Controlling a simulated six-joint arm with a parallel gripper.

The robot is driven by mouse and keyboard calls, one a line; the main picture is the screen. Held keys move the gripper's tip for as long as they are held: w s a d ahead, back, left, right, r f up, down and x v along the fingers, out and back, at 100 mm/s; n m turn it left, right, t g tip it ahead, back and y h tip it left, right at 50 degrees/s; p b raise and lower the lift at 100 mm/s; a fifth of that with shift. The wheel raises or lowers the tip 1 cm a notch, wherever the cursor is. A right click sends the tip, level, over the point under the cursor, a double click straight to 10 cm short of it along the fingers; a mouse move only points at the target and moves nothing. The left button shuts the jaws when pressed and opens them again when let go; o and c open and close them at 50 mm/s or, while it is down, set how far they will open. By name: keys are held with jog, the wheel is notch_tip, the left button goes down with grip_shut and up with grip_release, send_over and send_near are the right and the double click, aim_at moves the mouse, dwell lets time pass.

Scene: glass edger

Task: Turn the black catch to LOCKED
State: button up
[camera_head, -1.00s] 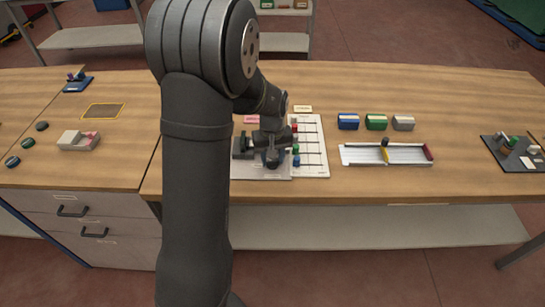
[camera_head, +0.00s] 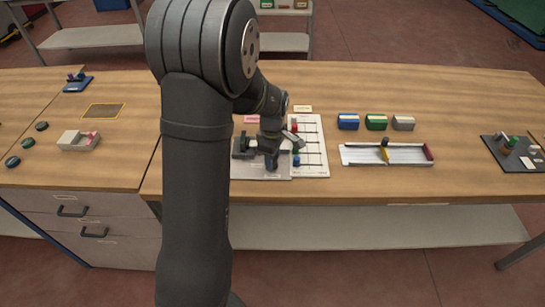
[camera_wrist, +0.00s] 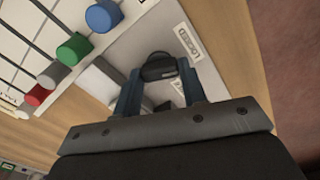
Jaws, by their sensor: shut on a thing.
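The black catch (camera_wrist: 158,64) shows in the wrist view, with the two blue fingers of my gripper (camera_wrist: 160,72) on either side of it. My gripper is shut on the catch. A white label reading LOCKED (camera_wrist: 188,42) lies on the pale plate just to the right of the catch. A second label (camera_wrist: 177,88) is partly hidden by the right finger, and I cannot read it. In the head view my gripper (camera_head: 271,160) is low over the grey plate (camera_head: 262,173), and the catch cannot be made out there.
A white board with dark lines (camera_head: 313,160) and coloured knobs, including a blue knob (camera_wrist: 103,16), lies beside the plate. A white rail fixture (camera_head: 365,158), several small boxes and a dark stand (camera_head: 515,155) are to the right. The front of the bench between them is clear.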

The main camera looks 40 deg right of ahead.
jog(key=shift+n, duration=2.2)
jog(key=o, duration=1)
notch_tip(320, 180, up, 18)
jog(key=shift+f, duration=0.25)
notch_tip(320, 180, down, 18)
jog(key=shift+r, duration=0.25)
